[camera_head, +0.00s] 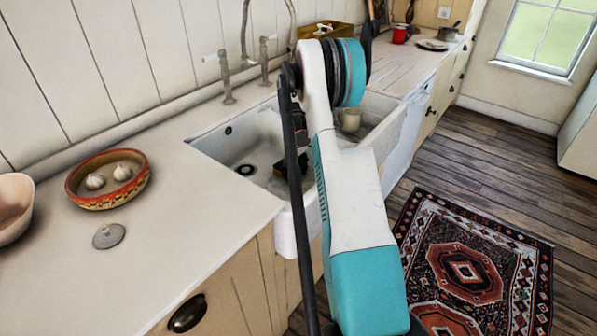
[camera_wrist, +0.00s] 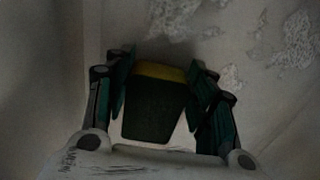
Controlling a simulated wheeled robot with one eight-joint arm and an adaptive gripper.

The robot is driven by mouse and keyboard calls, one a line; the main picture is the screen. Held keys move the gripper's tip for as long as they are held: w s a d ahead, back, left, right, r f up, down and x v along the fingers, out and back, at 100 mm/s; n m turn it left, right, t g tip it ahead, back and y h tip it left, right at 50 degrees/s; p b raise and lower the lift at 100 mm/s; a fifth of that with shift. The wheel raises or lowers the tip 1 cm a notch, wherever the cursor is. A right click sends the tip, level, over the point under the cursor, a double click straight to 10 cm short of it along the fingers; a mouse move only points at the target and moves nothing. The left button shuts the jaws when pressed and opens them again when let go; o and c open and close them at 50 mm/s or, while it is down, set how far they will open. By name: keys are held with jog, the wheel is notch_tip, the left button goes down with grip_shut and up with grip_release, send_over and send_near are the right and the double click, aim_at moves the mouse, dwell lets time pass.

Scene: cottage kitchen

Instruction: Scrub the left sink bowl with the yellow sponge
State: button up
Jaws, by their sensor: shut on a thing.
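My gripper (camera_wrist: 160,95) is shut on the yellow sponge (camera_wrist: 158,71), which shows a dark green face and a yellow edge between the fingers in the wrist view. Pale, worn surfaces lie close around it there. In the head view my arm reaches over the sink, and the dark gripper (camera_head: 287,168) is low inside the left sink bowl (camera_head: 232,143), at its right side. The arm hides part of the bowl. I cannot tell whether the sponge touches the bowl.
A drain (camera_head: 246,169) lies in the left bowl. The tap (camera_head: 246,40) stands behind the sink. A pale cup-like object (camera_head: 350,120) is in the right bowl. A patterned bowl (camera_head: 78,190) with garlic and a grey disc (camera_head: 109,236) sit on the left counter.

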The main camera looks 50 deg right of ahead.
jog(key=shift+s+a, duration=0.15)
jog(key=shift+a, duration=1.6)
jog(key=shift+s+a, duration=0.15)
jog(key=shift+a, duration=1.6)
notch_tip(320, 180, up, 19)
jog(key=p, duration=1)
jog(key=shift+f, duration=0.1)
